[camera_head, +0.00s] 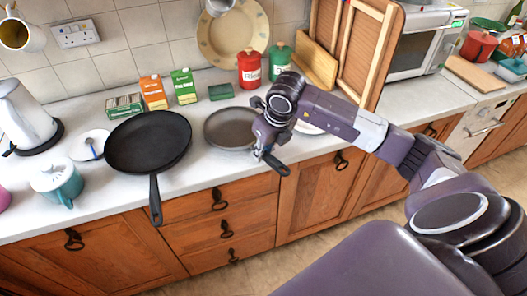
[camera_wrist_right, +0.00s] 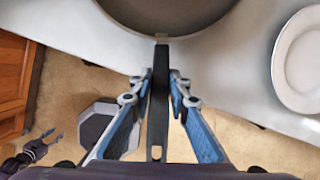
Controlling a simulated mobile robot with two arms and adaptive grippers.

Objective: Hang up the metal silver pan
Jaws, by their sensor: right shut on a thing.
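The silver-grey metal pan (camera_head: 226,130) is on the white worktop near its front edge, with its dark handle (camera_head: 276,165) reaching out past the edge.
A black frying pan (camera_head: 148,141) lies left, its handle over the edge. A white plate (camera_wrist_right: 303,60) is right of the pan. Cartons (camera_head: 153,92), red (camera_head: 249,70) and green canisters (camera_head: 280,59) stand behind.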

